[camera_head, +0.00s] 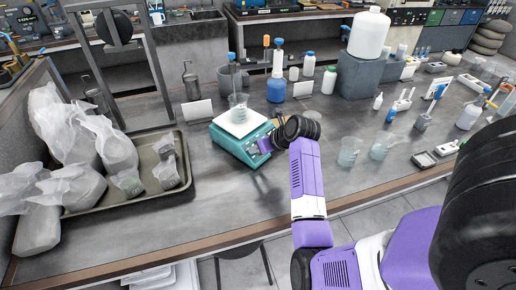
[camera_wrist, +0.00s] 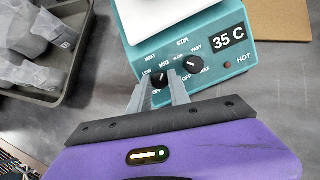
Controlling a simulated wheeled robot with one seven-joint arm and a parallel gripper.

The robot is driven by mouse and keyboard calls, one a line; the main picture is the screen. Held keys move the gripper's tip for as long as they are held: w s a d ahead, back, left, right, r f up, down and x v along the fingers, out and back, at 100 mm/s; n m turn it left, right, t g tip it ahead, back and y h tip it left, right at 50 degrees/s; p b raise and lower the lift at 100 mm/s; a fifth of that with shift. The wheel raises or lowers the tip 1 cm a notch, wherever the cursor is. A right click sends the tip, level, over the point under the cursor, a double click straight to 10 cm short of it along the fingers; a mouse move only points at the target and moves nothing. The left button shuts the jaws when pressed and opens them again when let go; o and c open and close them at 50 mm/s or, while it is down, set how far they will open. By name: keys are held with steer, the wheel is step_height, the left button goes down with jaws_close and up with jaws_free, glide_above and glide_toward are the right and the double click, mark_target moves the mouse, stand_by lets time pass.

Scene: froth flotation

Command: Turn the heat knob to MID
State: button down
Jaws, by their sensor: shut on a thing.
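The teal hot plate (camera_head: 229,146) stands on the bench with a glass beaker (camera_head: 238,103) on its white top. Its front panel (camera_wrist: 211,82) fills the upper wrist view, with a display (camera_wrist: 229,39) reading 35 C. My gripper (camera_wrist: 157,88) is shut on this knob, one finger on each side. The fingers partly hide the knob, and I cannot read its pointer clearly. The stir knob (camera_wrist: 191,64) is just right of the right finger.
A tray (camera_head: 184,190) of bagged samples lies left of the hot plate. Glass beakers (camera_head: 348,152) stand to its right. The bench in front of the tray and plate is mostly clear.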

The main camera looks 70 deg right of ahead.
steer(key=shift+s+f, duration=0.1)
steer(key=c, duration=1.2)
jaws_free()
steer(key=b+v, duration=0.1)
steer(key=v, duration=0.7)
